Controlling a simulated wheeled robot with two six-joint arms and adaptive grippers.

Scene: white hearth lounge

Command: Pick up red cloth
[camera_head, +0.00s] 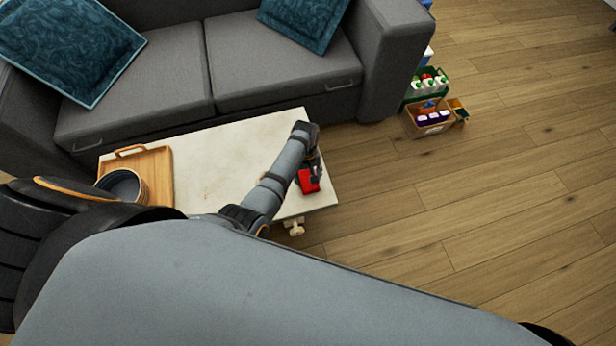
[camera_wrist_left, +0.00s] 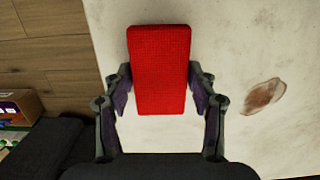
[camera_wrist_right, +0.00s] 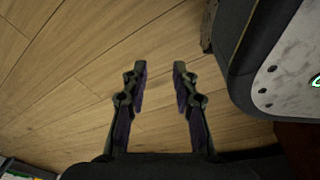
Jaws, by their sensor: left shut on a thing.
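The red cloth (camera_head: 308,181) is a folded red block at the right end of the pale coffee table (camera_head: 215,165). In the left wrist view the cloth (camera_wrist_left: 160,68) lies between the fingers of my left gripper (camera_wrist_left: 160,90), which touch it on both sides. My left gripper (camera_head: 314,176) is shut on the cloth, at or just over the table top; I cannot tell whether the cloth is clear of it. My right gripper (camera_wrist_right: 160,75) is open and empty above the wooden floor in the right wrist view.
A wooden tray (camera_head: 157,168) and a dark round bowl (camera_head: 122,186) are at the table's left end. A brown stain (camera_wrist_left: 263,96) marks the table top. A grey sofa (camera_head: 270,65) stands behind. Crates of goods (camera_head: 428,120) stand on the floor to the right.

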